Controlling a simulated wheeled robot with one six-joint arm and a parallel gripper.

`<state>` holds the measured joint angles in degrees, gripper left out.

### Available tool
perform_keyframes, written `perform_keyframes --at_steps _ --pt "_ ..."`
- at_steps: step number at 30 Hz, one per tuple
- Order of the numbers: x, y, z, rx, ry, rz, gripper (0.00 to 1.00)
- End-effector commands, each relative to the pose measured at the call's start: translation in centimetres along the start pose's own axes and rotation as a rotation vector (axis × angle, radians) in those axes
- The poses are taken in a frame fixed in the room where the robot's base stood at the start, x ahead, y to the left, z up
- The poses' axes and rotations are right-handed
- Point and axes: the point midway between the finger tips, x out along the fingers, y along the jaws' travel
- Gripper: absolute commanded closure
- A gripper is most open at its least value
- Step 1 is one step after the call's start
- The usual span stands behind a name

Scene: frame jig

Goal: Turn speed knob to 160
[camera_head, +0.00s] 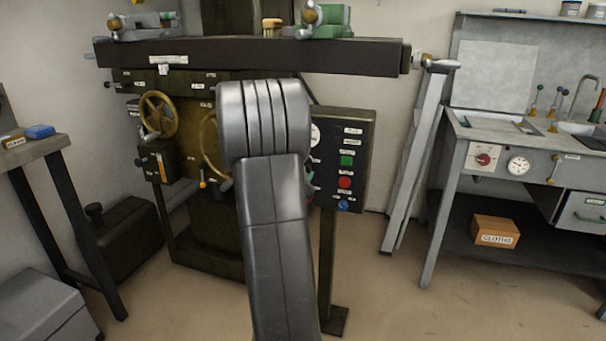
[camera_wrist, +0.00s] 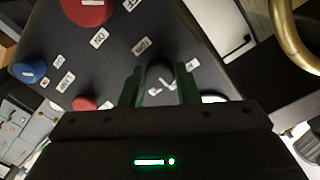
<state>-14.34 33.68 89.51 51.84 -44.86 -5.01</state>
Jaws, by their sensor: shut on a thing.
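In the wrist view, my gripper (camera_wrist: 162,84) has its two dark green fingers closed on the sides of a small dark knob (camera_wrist: 160,75) on a black panel face. The knob's pointer cannot be made out. Small white labels with dark print surround it, including one to its upper left (camera_wrist: 98,38) and one above it (camera_wrist: 140,47); they are tilted and too small to read surely. In the head view, my arm hides the knob and most of the gripper in front of the control panel (camera_head: 364,150).
The panel carries a green button (camera_head: 346,160), a red button (camera_head: 344,182) and a blue button (camera_head: 342,204). A brass handwheel (camera_wrist: 291,35) lies close at the right of the wrist view. A grey workbench (camera_head: 450,130) stands right, with free floor before it.

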Motion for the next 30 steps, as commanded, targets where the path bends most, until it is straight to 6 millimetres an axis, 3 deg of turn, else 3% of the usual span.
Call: perform_keyframes --at_steps 3,4,7,19,23,30 --pt "0.0 0.1 0.1 -0.001 -0.002 0.001 0.94" --pt "0.0 0.1 0.1 -0.001 -0.002 0.001 0.68" --pt "0.0 0.1 0.1 -0.001 -0.001 0.001 0.5" --pt "-0.9 -0.1 0.0 -0.001 -0.001 -0.001 0.5" --pt "-3.1 -0.2 -0.1 -0.003 -0.003 -0.001 0.5" --pt "-8.7 -0.2 -0.1 -0.003 -0.004 -0.003 0.5"
